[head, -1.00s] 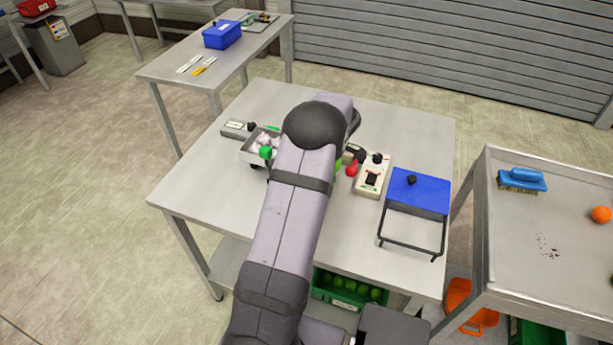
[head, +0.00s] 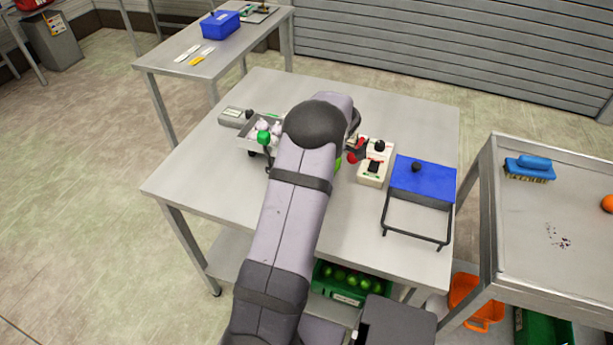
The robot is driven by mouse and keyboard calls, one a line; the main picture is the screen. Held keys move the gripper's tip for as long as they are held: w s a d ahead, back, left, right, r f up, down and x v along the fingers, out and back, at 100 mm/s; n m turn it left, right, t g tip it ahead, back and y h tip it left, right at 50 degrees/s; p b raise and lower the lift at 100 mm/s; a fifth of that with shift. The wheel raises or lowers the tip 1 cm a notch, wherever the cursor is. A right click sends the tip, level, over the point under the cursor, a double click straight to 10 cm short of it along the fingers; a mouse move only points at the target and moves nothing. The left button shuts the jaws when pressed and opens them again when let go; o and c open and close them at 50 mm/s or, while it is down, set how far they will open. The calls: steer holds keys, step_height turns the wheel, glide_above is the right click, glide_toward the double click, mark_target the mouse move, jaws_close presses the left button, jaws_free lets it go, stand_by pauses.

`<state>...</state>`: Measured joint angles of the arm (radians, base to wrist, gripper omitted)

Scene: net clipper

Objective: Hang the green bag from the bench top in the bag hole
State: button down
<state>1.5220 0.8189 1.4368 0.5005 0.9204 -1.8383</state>
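A green patch (head: 338,163), possibly part of the green bag, shows at the right edge of my arm over the bench top (head: 215,178); most of it is hidden. A small tray (head: 246,143) with white bundles (head: 276,128) and a round green thing (head: 264,137) is left of my arm. A cream device (head: 374,166) with a black knob stands to the right. Beside it is a red and black part (head: 357,152); I cannot tell what it belongs to. I cannot make out the bag hole. My gripper is hidden behind my forearm.
A blue-topped stand (head: 424,180) with a dark frame is at the bench's right. A grey box (head: 234,117) lies at the back left. A green crate (head: 341,295) of green round things is below. The bench's front left is clear. A side table (head: 560,205) holds a brush (head: 530,168).

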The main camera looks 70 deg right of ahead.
stand_by(0.5)
steer(key=c, duration=1.6)
jaws_free()
steer(key=shift+f, duration=0.1)
steer(key=shift+c, duration=0.2)
step_height(320, 180, up, 9)
steer(key=p, duration=0.4)
steer(key=shift+p, duration=0.3)
